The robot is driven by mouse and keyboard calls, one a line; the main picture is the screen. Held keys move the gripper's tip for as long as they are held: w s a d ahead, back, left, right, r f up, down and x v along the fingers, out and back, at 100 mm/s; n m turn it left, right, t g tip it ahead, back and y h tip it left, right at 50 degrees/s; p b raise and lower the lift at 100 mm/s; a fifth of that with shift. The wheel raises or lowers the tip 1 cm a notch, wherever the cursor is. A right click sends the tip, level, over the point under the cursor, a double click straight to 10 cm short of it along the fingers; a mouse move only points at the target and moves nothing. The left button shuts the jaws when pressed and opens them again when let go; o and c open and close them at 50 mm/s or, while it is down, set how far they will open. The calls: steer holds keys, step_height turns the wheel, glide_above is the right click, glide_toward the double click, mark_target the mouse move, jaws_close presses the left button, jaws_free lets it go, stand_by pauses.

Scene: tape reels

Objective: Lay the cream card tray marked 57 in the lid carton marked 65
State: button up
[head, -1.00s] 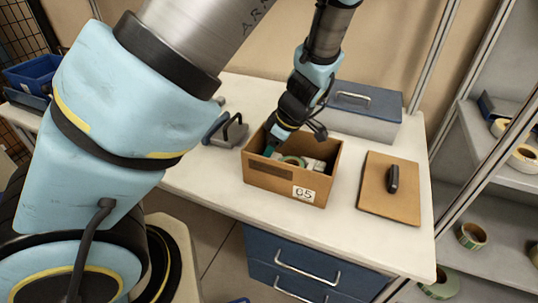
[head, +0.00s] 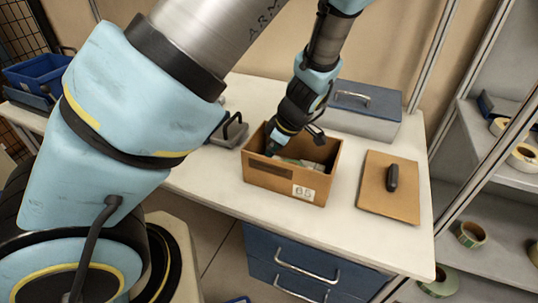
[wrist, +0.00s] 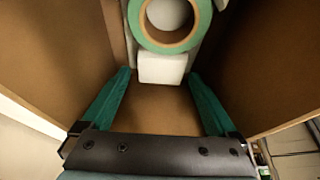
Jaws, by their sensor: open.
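The lid carton marked 65 (head: 262,177) is an open brown box on the white table, its white label on the front wall. My gripper (wrist: 158,76) reaches down inside it; in the head view the gripper (head: 272,149) is at the carton's left part. The two green fingers are apart, with bare carton floor between them. Just beyond the fingertips are a pale block (wrist: 163,68) and a green-edged tape reel (wrist: 148,40), with pale surfaces around them. These may belong to the cream card tray, but no 57 mark shows and the walls hide much.
A brown lid (head: 375,200) with a black handle lies right of the carton. A grey case with a blue top (head: 345,112) stands behind it. A grey handled object (head: 229,133) is at the left. Shelves with tape reels (head: 470,234) stand at the far right.

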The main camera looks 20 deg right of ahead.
steer(key=b+v, duration=0.1)
steer(key=v, duration=1.1)
steer(key=shift+b, duration=0.3)
steer(key=shift+a+r, duration=0.1)
steer(key=shift+r, duration=0.05)
